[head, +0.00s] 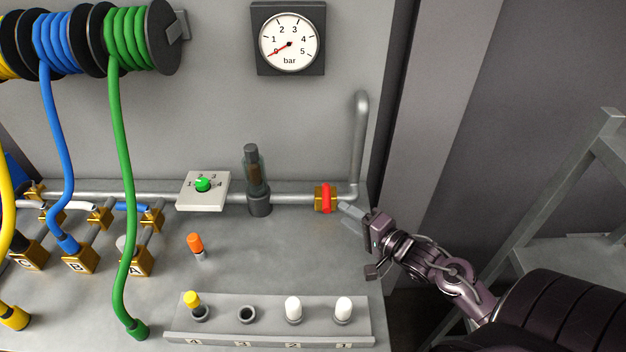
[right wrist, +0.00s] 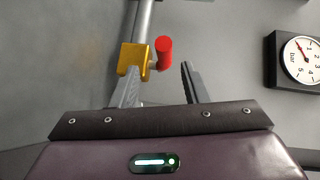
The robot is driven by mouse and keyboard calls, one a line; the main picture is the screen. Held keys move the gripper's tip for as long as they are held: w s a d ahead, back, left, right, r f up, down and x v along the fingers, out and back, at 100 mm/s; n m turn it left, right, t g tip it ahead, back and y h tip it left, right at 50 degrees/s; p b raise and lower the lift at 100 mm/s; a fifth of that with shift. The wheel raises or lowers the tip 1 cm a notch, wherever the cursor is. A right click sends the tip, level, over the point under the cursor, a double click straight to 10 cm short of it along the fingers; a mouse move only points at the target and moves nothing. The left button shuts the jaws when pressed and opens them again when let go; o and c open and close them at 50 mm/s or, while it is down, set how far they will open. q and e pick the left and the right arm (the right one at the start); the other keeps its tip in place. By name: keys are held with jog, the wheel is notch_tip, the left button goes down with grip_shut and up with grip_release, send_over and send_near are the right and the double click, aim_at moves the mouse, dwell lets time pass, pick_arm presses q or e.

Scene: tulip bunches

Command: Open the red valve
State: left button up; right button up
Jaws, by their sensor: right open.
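The red valve handle (head: 326,198) sits on a brass valve body (head: 318,197) in the horizontal grey pipe, left of the pipe's upward bend. The handle lies across the pipe. My right gripper (head: 350,212) is just right of the valve, its fingers pointing at it. In the right wrist view, the red handle (right wrist: 164,53) and brass body (right wrist: 132,60) lie beyond the fingertips. The right gripper (right wrist: 160,80) is open and empty, with the handle roughly in line with the gap. My left gripper is not in view.
A pressure gauge (head: 289,43) on the wall has its needle near 0. Left of the valve stand a dark filter (head: 257,180) and a white box with a green knob (head: 203,184). A numbered rack (head: 270,325) lies in front. Hoses hang at left.

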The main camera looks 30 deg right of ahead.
aim_at(327, 202)
jog(key=shift+r+p+x, duration=0.15)
jog(key=shift+p+x, duration=0.2)
jog(key=shift+x, duration=1.5)
jog(key=shift+r+p+x, duration=0.2)
jog(key=shift+p+x, duration=0.1)
jog(key=shift+x, duration=1.55)
jog(key=shift+w, duration=0.1)
jog(key=c, duration=0.4)
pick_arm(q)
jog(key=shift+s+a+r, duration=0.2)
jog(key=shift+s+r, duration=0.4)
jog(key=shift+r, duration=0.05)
pick_arm(e)
jog(key=shift+a, duration=0.1)
grip_shut()
